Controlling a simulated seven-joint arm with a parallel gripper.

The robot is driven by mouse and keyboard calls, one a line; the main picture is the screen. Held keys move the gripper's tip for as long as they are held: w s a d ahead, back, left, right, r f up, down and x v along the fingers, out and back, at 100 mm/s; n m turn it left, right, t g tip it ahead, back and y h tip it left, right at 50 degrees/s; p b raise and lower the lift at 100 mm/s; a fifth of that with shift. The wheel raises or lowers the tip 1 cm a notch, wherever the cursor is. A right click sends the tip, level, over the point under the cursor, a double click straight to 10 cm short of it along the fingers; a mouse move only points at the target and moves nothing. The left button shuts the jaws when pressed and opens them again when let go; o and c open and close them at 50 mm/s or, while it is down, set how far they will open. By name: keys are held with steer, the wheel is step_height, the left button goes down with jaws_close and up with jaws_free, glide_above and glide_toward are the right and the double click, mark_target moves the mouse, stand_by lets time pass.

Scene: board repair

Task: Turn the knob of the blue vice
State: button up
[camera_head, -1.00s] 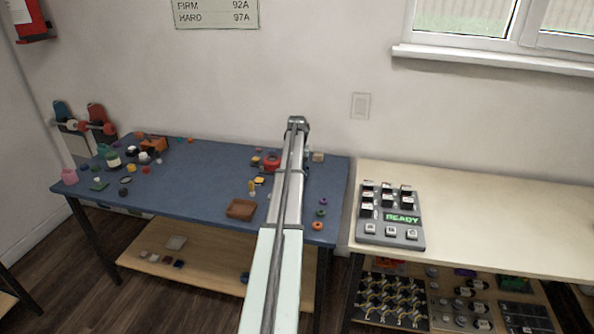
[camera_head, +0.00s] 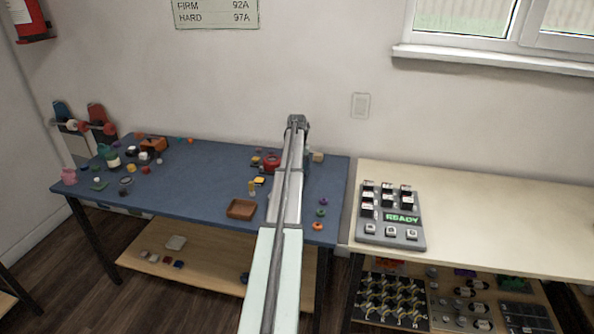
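I cannot clearly make out a blue vice on the blue-topped bench (camera_head: 200,190). A red object (camera_head: 271,162), too small to identify surely, sits near the bench's back edge, just left of my arm. Small dark parts show beside the arm there, partly covered by it. My arm stretches from the bottom of the view up across the right part of the bench, its far end over the back edge. My gripper does not show; the arm seems to hide it. No knob can be made out.
A brown tray (camera_head: 233,209) lies left of my arm, with a yellow piece (camera_head: 259,181) behind it. Small rings, one orange (camera_head: 317,226), lie to the right. Many small parts crowd the bench's left end. A grey button panel (camera_head: 388,235) stands on the pale table (camera_head: 490,220).

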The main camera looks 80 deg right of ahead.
step_height(320, 180, up, 13)
stand_by(0.5)
stand_by(0.4)
